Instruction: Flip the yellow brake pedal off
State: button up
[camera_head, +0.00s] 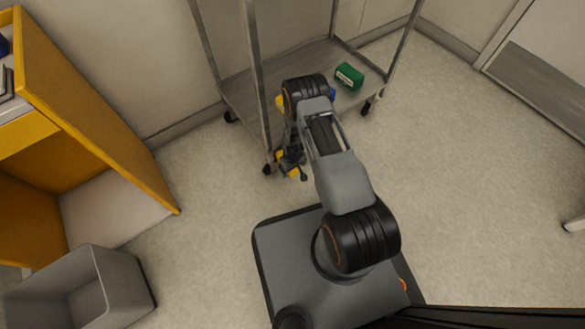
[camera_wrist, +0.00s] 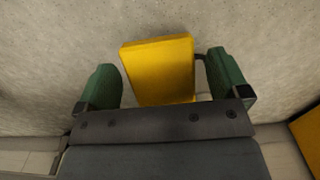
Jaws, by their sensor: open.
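The yellow brake pedal (camera_wrist: 158,70) is a flat yellow plate, large in the wrist view and slightly tilted. My gripper (camera_wrist: 166,78) is open, with one green-padded finger on each side of the plate. I see gaps between the plate and both fingers; the plate's lower end is hidden behind the gripper body. In the head view my gripper (camera_head: 291,160) is low, beside the cart's near-left wheel (camera_head: 268,169). Small yellow patches show around it there, but I cannot tell which is the pedal.
A grey metal cart (camera_head: 258,75) stands against the wall, with a green box (camera_head: 349,76) on its low shelf. A yellow cabinet (camera_head: 90,110) is at left and a grey bin (camera_head: 125,280) at lower left. The floor right of my arm is clear.

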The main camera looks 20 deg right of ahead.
jog(key=shift+c, duration=0.2)
jog(key=c, duration=1.2)
jog(key=shift+c, duration=0.2)
jog(key=shift+r, duration=0.45)
jog(key=shift+w+r+p, duration=0.15)
jog(key=shift+r+p, duration=0.55)
jog(key=shift+r, duration=0.15)
jog(key=shift+w+a+r+p, duration=0.2)
jog(key=shift+w+r+p, duration=0.25)
jog(key=shift+r, duration=0.5)
jog(key=shift+w, duration=0.1)
jog(key=o, duration=1)
jog(key=shift+d, duration=0.1)
jog(key=shift+c, duration=0.2)
jog(key=o, duration=0.3)
jog(key=shift+s+f, duration=0.1)
jog(key=shift+s, duration=0.1)
